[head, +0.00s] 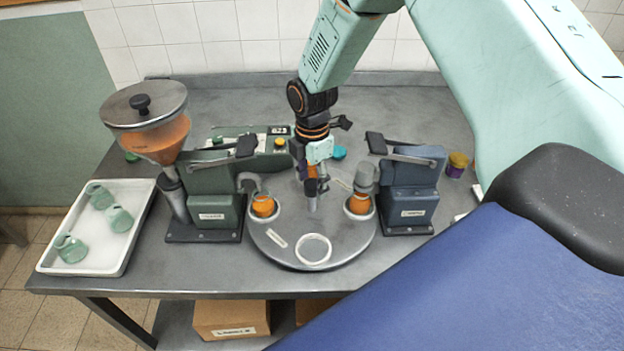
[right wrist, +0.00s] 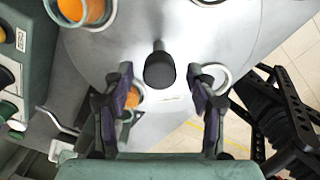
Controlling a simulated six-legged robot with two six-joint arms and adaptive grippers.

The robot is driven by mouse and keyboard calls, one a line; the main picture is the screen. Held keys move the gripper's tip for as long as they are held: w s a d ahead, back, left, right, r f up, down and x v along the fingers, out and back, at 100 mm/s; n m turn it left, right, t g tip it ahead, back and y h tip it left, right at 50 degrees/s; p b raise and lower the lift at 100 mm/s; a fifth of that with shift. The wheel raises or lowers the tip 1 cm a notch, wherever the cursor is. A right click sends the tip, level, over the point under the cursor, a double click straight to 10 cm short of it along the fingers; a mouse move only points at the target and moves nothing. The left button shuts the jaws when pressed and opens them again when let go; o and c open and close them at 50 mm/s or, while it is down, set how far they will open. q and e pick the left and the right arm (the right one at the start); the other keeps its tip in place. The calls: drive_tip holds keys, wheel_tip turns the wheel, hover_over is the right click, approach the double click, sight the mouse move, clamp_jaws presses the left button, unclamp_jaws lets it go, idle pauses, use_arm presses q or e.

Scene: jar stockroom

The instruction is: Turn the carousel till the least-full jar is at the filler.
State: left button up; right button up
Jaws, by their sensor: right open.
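The grey round carousel (head: 340,246) lies on the bench. One jar with orange contents sits at its left (head: 264,207), under a spout, and another at its right (head: 358,205). The empty ring seat (head: 313,263) is at the front. I cannot tell which jar is less full. The filler (head: 160,130), with an orange-filled hopper, stands left of the carousel. My right gripper (head: 312,180) is open above the carousel's middle. In the right wrist view its fingers (right wrist: 166,95) are apart, with the dark central knob (right wrist: 160,70) ahead between them, apparently untouched. My left gripper is not seen.
A white tray (head: 128,255) with several green glass jars stands at the left. A control box (head: 270,160) is behind. The bench's back right is clear.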

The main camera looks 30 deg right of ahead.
wheel_tip(320, 180, up, 12)
drive_tip(key=shift+f, duration=0.15)
idle(0.8)
